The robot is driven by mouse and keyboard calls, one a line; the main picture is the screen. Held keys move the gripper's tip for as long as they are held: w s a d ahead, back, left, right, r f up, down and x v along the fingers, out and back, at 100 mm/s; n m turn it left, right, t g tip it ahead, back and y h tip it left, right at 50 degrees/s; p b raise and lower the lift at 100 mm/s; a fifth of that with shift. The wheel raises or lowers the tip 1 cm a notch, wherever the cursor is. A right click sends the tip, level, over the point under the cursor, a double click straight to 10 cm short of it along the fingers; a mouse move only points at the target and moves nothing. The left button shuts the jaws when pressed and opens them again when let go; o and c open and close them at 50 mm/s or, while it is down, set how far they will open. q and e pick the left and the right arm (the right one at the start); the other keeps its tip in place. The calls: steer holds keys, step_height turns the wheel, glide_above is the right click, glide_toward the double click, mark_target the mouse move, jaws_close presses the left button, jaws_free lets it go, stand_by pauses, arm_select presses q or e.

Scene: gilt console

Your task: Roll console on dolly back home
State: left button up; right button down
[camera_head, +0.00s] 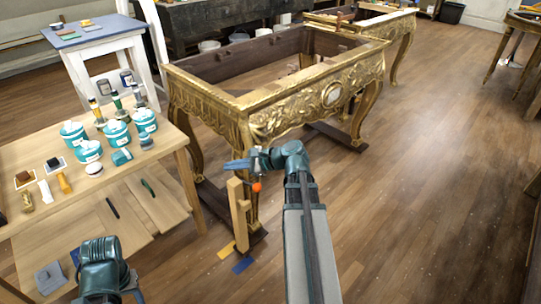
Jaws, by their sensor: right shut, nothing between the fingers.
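The gilt console (290,108) is a carved gold table frame with an open top, standing in the middle of the head view. Its near legs rest on dark wooden runners (219,205) low on the floor, which look like the dolly. A pale upright wooden post (238,215) stands at the near leg, with an orange ball (256,187) beside it. My right gripper (236,164) is shut and empty, pointing left just above the post, in front of the console's near corner. Whether it touches the post is unclear. My left arm shows at lower left; its fingers are not visible.
A wooden workbench (165,160) with teal-labelled tubs (117,134), bottles and small blocks stands close at left. A second gilt frame (375,22) stands behind. Yellow (226,250) and blue (243,264) marks lie on the floor. The floor at right (430,170) is clear.

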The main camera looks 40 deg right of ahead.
steer(key=s+d+f+m+t+h+b, duration=0.2)
steer(key=d+m+t+b, duration=0.3)
steer(key=d, duration=0.6)
steer(key=m+t+h+b, duration=0.2)
steer(key=m+h+b, duration=0.2)
steer(key=m, duration=0.3)
glide_toward(264, 132)
arm_select(q)
step_height(264, 132, down, 11)
steer(key=shift+p, duration=0.3)
arm_select(e)
steer(key=w, duration=0.7)
steer(key=shift+d+f, duration=0.1)
steer(key=shift+f, duration=0.05)
